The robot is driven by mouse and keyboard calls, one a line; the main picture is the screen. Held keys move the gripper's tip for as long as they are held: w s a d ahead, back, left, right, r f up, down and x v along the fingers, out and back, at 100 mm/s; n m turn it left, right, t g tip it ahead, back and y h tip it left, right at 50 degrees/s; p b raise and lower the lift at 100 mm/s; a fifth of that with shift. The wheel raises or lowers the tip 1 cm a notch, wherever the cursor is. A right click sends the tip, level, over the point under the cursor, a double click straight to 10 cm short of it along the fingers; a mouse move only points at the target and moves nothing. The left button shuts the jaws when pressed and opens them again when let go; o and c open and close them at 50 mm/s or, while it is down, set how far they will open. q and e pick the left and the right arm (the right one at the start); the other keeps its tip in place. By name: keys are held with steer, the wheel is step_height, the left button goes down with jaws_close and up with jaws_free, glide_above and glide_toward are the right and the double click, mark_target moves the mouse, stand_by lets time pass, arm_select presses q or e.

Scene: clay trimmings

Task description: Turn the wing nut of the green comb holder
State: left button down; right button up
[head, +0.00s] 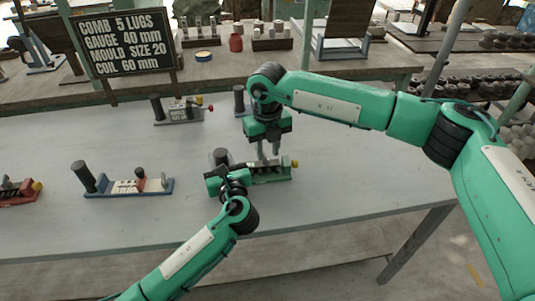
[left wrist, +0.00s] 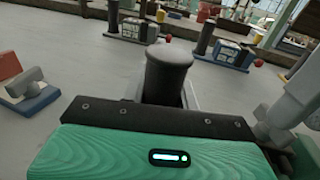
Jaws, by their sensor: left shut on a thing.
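The green comb holder (head: 270,172) lies on the grey table with a yellow knob (head: 295,163) at its right end. My left gripper (head: 222,168) is at its left end, shut on its dark upright post (left wrist: 167,75); the post stands between the fingers in the left wrist view. My right gripper (head: 268,152) points down over the middle of the holder, its two grey fingers apart with a narrow gap, tips close to the holder's top. The wing nut cannot be made out; the right fingers may hide it.
A blue comb holder (head: 128,187) lies to the left, and a red one (head: 18,191) at the far left. A grey holder (head: 180,112) with a red knob stands behind. A black sign (head: 125,42) stands at the back. The table front right is clear.

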mark_target(266, 158)
steer(key=shift+f, duration=1.05)
jaws_close()
